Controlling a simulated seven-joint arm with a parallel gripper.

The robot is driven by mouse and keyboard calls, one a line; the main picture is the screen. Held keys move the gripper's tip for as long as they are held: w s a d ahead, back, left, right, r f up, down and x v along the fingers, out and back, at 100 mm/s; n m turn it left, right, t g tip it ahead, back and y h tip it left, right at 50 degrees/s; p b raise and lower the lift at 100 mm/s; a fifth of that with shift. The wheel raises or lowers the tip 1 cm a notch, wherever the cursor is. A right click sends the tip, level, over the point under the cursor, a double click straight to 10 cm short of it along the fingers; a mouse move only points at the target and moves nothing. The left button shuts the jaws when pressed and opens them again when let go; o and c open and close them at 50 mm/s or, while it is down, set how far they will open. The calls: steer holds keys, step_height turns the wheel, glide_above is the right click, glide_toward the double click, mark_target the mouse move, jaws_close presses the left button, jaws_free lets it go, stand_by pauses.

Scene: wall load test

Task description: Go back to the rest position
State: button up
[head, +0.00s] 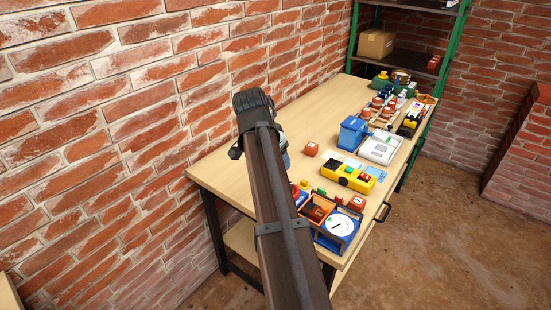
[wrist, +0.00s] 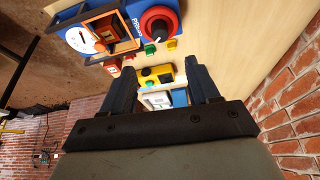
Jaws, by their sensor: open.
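My gripper (wrist: 160,82) shows in the wrist view with its two dark fingers spread wide apart. Nothing is held between them. It hangs over the wooden table (head: 230,172), with table objects visible beyond and between the fingers. In the head view my dark arm crosses the middle of the picture and hides the gripper's fingers and part of the table.
A blue device with a red-ringed knob (wrist: 158,25) and a white dial (head: 340,224) are near the arm. A yellow device (head: 347,177), blue bin (head: 352,133) and white device (head: 381,147) stand farther along. A brick wall (head: 120,100) borders the table.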

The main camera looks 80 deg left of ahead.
stand_by(0.3)
